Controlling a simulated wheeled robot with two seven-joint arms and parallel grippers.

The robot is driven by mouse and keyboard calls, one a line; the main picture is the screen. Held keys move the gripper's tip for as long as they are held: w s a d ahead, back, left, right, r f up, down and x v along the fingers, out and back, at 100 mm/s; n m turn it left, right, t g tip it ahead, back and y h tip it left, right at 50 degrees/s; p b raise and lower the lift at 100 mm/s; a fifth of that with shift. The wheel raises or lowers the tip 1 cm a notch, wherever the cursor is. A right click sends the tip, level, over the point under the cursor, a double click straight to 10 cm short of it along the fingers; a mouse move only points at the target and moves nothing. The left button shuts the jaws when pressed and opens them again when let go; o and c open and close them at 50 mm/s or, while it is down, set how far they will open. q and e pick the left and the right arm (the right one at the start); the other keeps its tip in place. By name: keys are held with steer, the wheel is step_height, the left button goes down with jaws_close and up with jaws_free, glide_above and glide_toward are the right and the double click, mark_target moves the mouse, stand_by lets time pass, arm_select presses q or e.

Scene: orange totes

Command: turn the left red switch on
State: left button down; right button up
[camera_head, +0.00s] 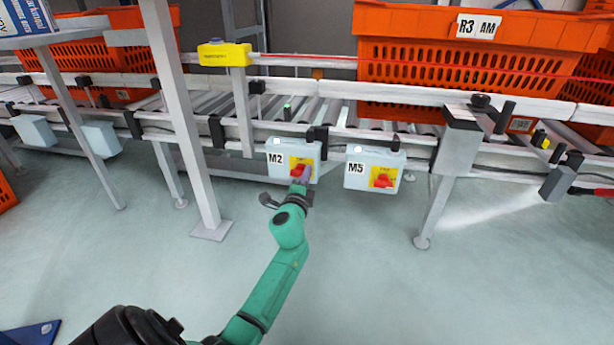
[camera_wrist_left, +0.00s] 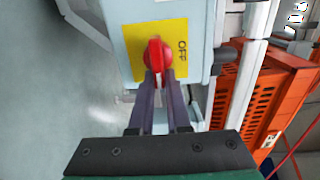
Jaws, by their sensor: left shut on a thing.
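The left red switch (camera_head: 298,170) is on a yellow plate on the grey box marked M2, fixed to the conveyor's side. In the left wrist view the red switch (camera_wrist_left: 156,56) sits on its yellow plate (camera_wrist_left: 184,66), with the word OFF readable beside it. My left gripper (camera_head: 299,184) is at the M2 box (camera_head: 279,159). In the left wrist view my left gripper's fingers (camera_wrist_left: 157,76) are closed on the lower part of the red knob. A second red switch (camera_head: 382,180) is on the M5 box (camera_head: 360,169) to the right. My right gripper is not in view.
A roller conveyor (camera_head: 330,112) runs across behind the boxes. A large orange tote (camera_head: 420,60) marked R3 AM stands on it. A grey post (camera_head: 178,110) stands left of M2, and a conveyor leg (camera_head: 436,205) right of M5. The floor in front is clear.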

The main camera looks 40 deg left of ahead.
arm_select(q)
steer(key=shift+f, duration=0.1)
steer(key=c, duration=0.9)
jaws_free()
steer(key=shift+s+d, duration=0.15)
steer(key=shift+s, duration=0.2)
steer(key=p+v, duration=0.1)
steer(key=v, duration=1.3)
steer(key=shift+w, duration=0.1)
